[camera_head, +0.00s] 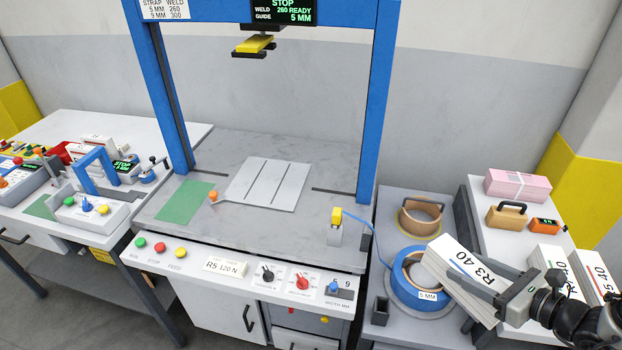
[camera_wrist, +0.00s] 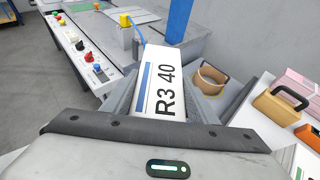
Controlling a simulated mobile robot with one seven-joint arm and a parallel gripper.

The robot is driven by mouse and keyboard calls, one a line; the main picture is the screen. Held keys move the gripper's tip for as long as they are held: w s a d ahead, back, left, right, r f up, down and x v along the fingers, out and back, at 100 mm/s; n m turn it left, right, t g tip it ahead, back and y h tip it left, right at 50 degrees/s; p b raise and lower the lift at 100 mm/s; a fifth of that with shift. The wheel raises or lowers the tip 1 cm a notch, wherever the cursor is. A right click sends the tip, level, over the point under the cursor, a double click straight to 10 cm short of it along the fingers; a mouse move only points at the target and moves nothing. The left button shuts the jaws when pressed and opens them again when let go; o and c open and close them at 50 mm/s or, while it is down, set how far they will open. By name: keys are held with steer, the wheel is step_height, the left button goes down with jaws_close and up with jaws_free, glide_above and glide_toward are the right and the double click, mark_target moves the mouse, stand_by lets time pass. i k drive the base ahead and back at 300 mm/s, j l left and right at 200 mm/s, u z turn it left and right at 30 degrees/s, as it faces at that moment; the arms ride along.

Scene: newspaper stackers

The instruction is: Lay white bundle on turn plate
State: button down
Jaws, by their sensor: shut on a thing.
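A white bundle (camera_head: 461,268) marked "R3 40" with a blue stripe is held in the air at the lower right of the head view. My gripper (camera_head: 508,300) is shut on it. In the wrist view the white bundle (camera_wrist: 160,92) sticks out ahead from between the jaws. The turn plate (camera_head: 268,184) is a pale grey square with grooves, lying on the grey table under the blue arch; nothing lies on it. An orange-knobbed lever (camera_head: 213,197) sits at its left edge. The bundle is to the right of the plate, apart from it, over the strap reel side.
The blue arch posts (camera_head: 378,100) stand either side of the plate. A yellow-topped post (camera_head: 336,226) stands at the table's right front. More bundles (camera_head: 550,262) and a pink bundle (camera_head: 517,186) are at right.

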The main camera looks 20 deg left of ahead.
mark_target(270, 180)
steer(key=k+j+u, duration=0.1)
steer(key=j, duration=0.7)
steer(key=k+j+u, duration=0.1)
steer(key=j, duration=0.75)
steer(key=k+j, duration=0.2)
steer(key=j, duration=0.6)
steer(key=k+j+u, duration=0.15)
steer(key=j, duration=0.7)
steer(key=i, duration=0.05)
